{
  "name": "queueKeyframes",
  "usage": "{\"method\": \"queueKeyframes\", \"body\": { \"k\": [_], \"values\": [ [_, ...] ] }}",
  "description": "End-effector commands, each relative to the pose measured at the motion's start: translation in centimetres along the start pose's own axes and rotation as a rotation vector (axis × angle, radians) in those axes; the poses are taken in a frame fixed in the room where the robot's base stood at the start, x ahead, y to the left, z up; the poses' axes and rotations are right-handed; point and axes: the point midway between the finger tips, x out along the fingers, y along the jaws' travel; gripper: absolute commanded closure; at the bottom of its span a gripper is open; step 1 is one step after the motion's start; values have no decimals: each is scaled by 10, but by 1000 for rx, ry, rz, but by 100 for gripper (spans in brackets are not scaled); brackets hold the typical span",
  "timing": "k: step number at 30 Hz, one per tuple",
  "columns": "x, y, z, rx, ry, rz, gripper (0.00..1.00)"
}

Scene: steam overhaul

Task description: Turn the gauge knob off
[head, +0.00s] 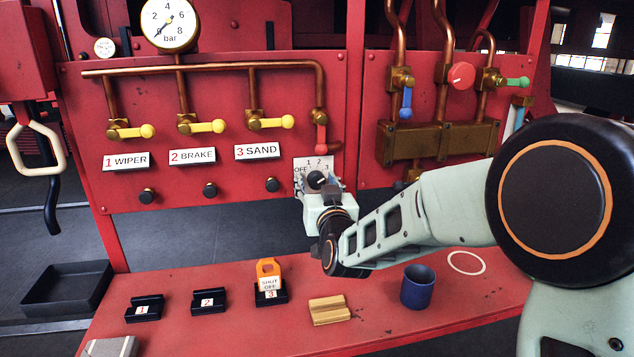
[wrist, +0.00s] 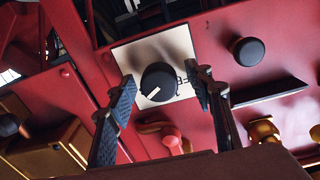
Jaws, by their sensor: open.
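The gauge knob (head: 316,179) is a round black knob on a white plate (head: 305,168) marked OFF, 1, 2 and 3, low on the red panel. In the wrist view the knob (wrist: 161,80) shows a white pointer mark towards its lower left; the picture there is turned, and the dial marks are mostly hidden. My gripper (head: 322,189) is at the plate. In the wrist view my gripper (wrist: 162,88) is open, one finger on each side of the knob, with visible gaps. I cannot tell how far the fingertips are from the panel.
A pressure gauge (head: 169,24) sits above copper pipes with yellow-handled valves (head: 208,126). A red-handled valve (head: 320,138) is just above the plate. Another black knob (head: 272,185) is to its left. Below, the red bench holds a blue cup (head: 417,287) and a wooden block (head: 329,310).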

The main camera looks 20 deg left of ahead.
Motion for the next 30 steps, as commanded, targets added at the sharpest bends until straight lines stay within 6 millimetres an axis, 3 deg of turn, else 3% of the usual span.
{"method": "queueKeyframes", "body": {
  "k": [2, 14, 23, 30],
  "values": [
    [0, 0, 0, 0, 0, 0, 53],
    [0, 0, 0, 0, 0, 0, 95],
    [0, 0, 2, -43, 2, -1, 95],
    [0, 0, 5, -185, 9, 0, 95]
  ]
}}
